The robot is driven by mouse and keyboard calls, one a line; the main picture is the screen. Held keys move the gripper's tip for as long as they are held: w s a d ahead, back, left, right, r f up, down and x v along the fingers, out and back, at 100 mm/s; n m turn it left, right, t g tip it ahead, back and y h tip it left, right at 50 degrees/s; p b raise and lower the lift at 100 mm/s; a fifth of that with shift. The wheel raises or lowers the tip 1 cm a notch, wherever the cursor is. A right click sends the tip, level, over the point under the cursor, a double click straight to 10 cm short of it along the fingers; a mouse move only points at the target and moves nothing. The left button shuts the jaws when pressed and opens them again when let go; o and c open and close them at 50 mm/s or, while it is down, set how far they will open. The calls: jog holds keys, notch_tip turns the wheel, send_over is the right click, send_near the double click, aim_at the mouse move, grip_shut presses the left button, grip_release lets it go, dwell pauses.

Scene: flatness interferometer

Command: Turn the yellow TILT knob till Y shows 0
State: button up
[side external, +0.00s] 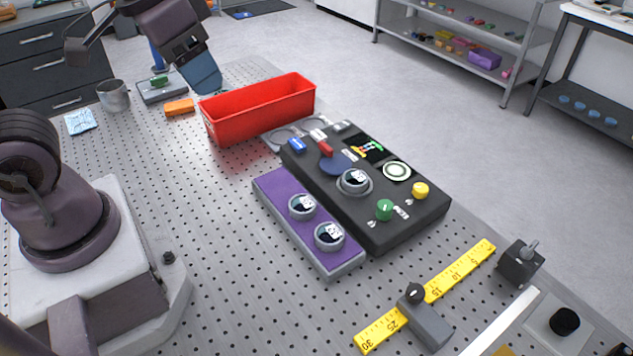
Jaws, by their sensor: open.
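The yellow knob (420,190) stands on the right part of the black instrument box (395,238). A green knob (384,209) is to its lower left. A small dark screen (365,148) with coloured marks is at the box's back edge, beside a round white and green dial (397,171). The marks are too small to read, so I cannot tell what Y shows. My gripper (207,83) is at the upper left, in the air by the red bin, far from the yellow knob. It is open, with nothing visible in it; its fingers are seen edge-on.
A red bin (262,112) stands behind the box. A purple tray (290,228) with round pieces adjoins the box's left. A yellow ruler (455,272) and a black clamp (520,263) lie to the right front. The perforated table (200,215) is clear at left of the tray.

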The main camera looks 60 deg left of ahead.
jog(key=shift+s+a+r+t, duration=0.1)
jog(key=shift+s+r+t, duration=0.8)
jog(key=shift+s+r, duration=0.25)
dwell(1.1)
